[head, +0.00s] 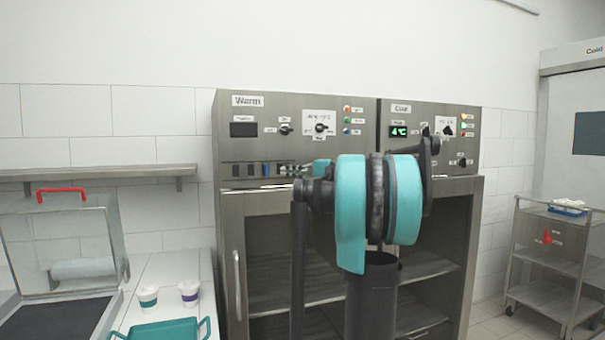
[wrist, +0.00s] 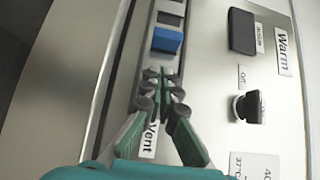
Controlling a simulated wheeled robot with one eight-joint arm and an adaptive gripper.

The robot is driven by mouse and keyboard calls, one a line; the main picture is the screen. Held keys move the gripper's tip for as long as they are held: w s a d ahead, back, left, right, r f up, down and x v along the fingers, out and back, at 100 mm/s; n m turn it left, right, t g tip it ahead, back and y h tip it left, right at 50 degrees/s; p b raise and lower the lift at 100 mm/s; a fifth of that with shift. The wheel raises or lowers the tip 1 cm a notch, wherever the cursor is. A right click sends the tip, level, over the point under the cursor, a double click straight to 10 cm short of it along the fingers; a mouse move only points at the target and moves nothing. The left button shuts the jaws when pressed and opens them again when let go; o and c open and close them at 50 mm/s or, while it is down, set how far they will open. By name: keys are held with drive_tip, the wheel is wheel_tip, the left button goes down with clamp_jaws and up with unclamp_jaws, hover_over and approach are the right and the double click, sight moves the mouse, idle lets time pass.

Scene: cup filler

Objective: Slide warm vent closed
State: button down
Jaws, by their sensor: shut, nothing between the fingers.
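The warm cabinet's panel (head: 262,132) carries a vent strip along its lower edge. Dark vent slots (head: 243,170) show at the strip's left, also in the wrist view (wrist: 171,19). A blue slider knob (head: 266,170) sits on the strip, just right of the visible dark slots; in the wrist view it is a blue block (wrist: 167,40). My gripper (wrist: 161,82) is shut and empty at the strip, on the knob's right side as the head view sees it (head: 287,168). A small gap shows between fingertips and knob. My fingers and arm hide the strip's right part.
A black knob (wrist: 247,106) and a dark display (wrist: 242,31) are on the panel beside the strip. The open-fronted cold cabinet (head: 432,112) stands to the right. A counter with two cups (head: 148,297) and a teal tray (head: 165,330) is at lower left.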

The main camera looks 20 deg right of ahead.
sight(267, 171)
drive_tip(key=shift+s+a, duration=0.2)
drive_tip(key=shift+a, duration=1.5)
